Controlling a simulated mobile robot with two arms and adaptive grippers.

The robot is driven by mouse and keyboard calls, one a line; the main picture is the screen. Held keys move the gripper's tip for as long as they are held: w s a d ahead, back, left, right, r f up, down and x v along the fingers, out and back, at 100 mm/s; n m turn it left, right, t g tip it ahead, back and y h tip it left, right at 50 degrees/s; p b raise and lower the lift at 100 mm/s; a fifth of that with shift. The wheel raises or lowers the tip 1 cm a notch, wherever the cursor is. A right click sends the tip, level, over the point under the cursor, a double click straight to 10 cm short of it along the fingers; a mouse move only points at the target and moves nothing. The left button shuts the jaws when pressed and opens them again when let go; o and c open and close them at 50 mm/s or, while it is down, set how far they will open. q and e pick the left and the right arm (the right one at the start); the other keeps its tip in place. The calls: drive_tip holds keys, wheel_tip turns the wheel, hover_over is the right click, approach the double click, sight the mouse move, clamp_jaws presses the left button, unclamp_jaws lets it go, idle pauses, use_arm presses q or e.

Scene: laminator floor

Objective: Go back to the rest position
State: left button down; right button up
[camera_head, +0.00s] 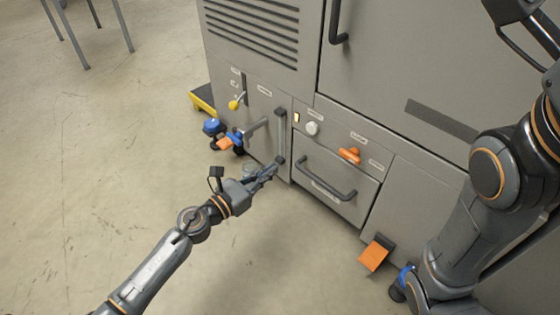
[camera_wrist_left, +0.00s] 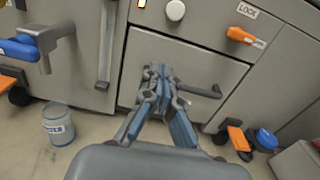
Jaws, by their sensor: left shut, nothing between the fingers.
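My left gripper (camera_head: 268,171) is shut and empty in the head view. It is in front of the lower part of a grey machine (camera_head: 260,85), near a dark vertical handle (camera_head: 281,135). In the left wrist view my left gripper (camera_wrist_left: 158,75) shows its fingers together in front of a drawer (camera_wrist_left: 185,65) with a dark handle (camera_wrist_left: 202,91). I cannot tell whether the fingers touch the machine. My right arm fills the right side of the head view. Its gripper is not in view.
An orange lever (camera_head: 350,155), a white knob (camera_head: 312,128) and a yellow-tipped lever (camera_head: 235,103) stick out of the machine. An orange pedal (camera_head: 375,255) is low at its base. The floor (camera_head: 90,160) at left is open.

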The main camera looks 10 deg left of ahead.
use_arm(q)
drive_tip(key=shift+s+a+r, duration=0.1)
drive_tip(key=shift+s+a, duration=0.05)
drive_tip(key=shift+s, duration=0.2)
